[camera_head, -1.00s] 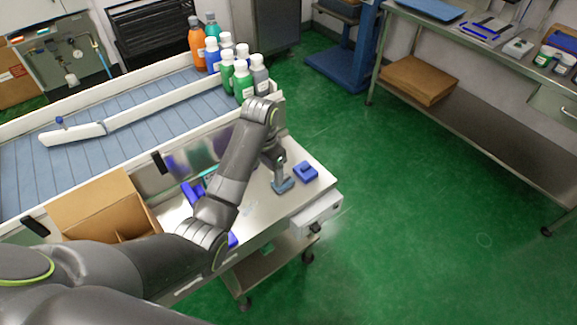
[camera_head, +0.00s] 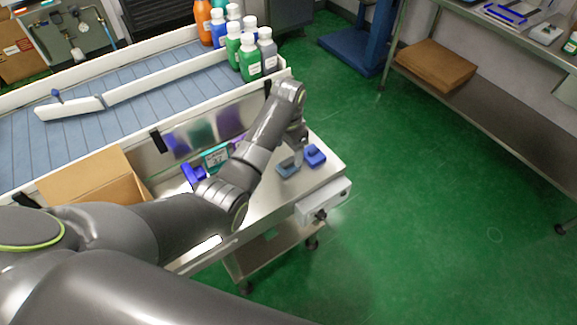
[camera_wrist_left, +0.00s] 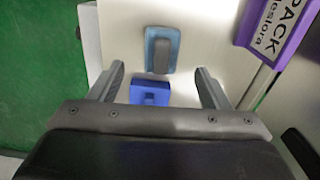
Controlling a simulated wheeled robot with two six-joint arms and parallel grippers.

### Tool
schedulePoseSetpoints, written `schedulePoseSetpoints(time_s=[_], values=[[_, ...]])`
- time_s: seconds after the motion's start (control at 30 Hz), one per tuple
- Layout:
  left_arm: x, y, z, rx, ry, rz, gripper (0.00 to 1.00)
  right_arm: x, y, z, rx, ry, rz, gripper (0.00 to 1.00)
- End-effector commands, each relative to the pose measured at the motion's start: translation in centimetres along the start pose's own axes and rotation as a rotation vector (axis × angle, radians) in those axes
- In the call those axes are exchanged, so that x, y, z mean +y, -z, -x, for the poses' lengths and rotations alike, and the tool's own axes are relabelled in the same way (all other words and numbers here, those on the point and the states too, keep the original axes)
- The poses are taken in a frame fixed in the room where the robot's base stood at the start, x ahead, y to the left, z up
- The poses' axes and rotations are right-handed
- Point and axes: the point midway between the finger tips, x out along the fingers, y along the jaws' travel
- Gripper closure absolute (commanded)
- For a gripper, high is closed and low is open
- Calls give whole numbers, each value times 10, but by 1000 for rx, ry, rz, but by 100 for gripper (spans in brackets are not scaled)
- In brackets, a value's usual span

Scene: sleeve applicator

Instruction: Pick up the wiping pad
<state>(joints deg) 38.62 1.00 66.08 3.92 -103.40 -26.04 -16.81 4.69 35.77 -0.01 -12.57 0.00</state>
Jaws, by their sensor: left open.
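A pad with a light blue base and a grey grip, which looks like the wiping pad (camera_head: 289,171), lies flat on the steel worktop. It also shows in the left wrist view (camera_wrist_left: 174,36), just beyond the fingertips. A darker blue block (camera_head: 315,156) lies beside it. In the left wrist view the block (camera_wrist_left: 150,93) sits between my finger lines, nearer the palm. My left gripper (camera_wrist_left: 160,71) is open and empty; it hangs above these two things, and in the head view its end (camera_head: 299,150) is partly hidden. My right gripper does not show.
A purple sign (camera_wrist_left: 278,25) stands near the pad. A teal display (camera_head: 215,157) and a blue holder (camera_head: 192,174) stand behind my arm. An open cardboard box (camera_head: 95,183) is left. Several bottles (camera_head: 248,58) stand at the conveyor's end. Green floor is clear at right.

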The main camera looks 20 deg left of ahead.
Motion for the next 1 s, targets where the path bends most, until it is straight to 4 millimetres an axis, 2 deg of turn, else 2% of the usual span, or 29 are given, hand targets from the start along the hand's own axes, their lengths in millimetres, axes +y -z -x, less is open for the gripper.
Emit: schedulePoseSetpoints(time_s=[0.27, 0.6, 0.9, 1.0], values=[[0, 0, -20, -1, 0, 0, 29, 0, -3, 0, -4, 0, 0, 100], [-2, 2, -61, -1, 0, 0, 29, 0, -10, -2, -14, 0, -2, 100], [-2, 2, -64, 1, 1, 0, 29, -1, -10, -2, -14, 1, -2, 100], [-2, 2, -64, 1, 1, 0, 42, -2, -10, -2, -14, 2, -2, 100]])
